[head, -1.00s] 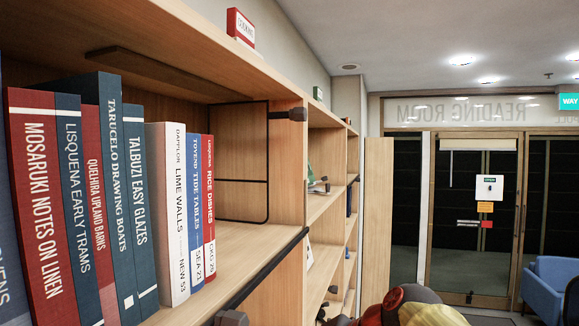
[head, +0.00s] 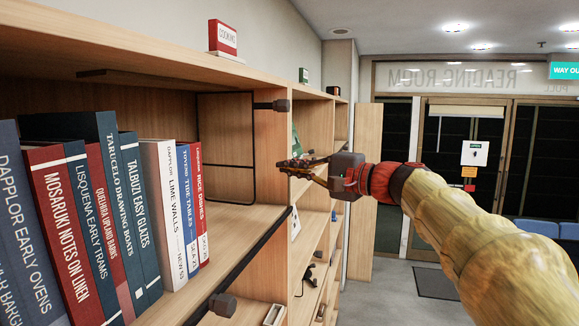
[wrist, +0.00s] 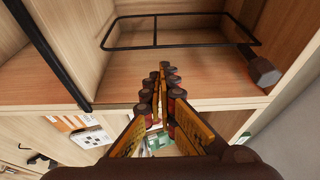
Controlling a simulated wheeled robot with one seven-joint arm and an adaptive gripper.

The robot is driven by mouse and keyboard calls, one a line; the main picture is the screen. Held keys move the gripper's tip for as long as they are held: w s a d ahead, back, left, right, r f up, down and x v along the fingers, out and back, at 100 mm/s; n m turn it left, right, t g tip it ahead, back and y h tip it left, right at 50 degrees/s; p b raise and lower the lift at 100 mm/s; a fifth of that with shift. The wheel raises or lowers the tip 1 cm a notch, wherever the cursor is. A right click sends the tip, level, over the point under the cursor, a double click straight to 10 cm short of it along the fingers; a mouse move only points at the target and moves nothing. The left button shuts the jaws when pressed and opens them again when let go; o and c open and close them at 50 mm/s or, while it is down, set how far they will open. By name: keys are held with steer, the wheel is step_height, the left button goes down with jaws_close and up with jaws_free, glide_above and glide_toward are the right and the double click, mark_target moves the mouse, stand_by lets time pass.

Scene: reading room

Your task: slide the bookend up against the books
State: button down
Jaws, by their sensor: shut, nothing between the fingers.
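The bookend is a black wire frame (head: 226,205) at the right end of the book shelf, with a dark knob (head: 275,106) at its front. A bare gap lies between it and the row of books (head: 185,215). The nearest book is the red "Rice Dishes" (head: 200,200). My gripper (head: 287,168) is shut and empty, in front of the shelf, right of the wire frame and below its knob. In the wrist view, the wire frame (wrist: 155,46) and its knob (wrist: 264,72) lie beyond my fingertips (wrist: 162,75), apparently apart from them.
An upright divider (head: 272,150) stands just right of the wire frame. More shelves with small items continue right. A red sign (head: 223,38) stands on top.

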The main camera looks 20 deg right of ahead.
steer(key=p+x, duration=0.2)
steer(key=x, duration=0.5)
steer(key=shift+w, duration=0.2)
steer(key=shift+a, duration=0.1)
steer(key=s+a+b, duration=0.9)
steer(key=s+a, duration=0.2)
steer(key=s, duration=0.4)
steer(key=shift+s, duration=0.3)
steer(key=shift+s+b, duration=0.1)
steer(key=shift+b, duration=0.25)
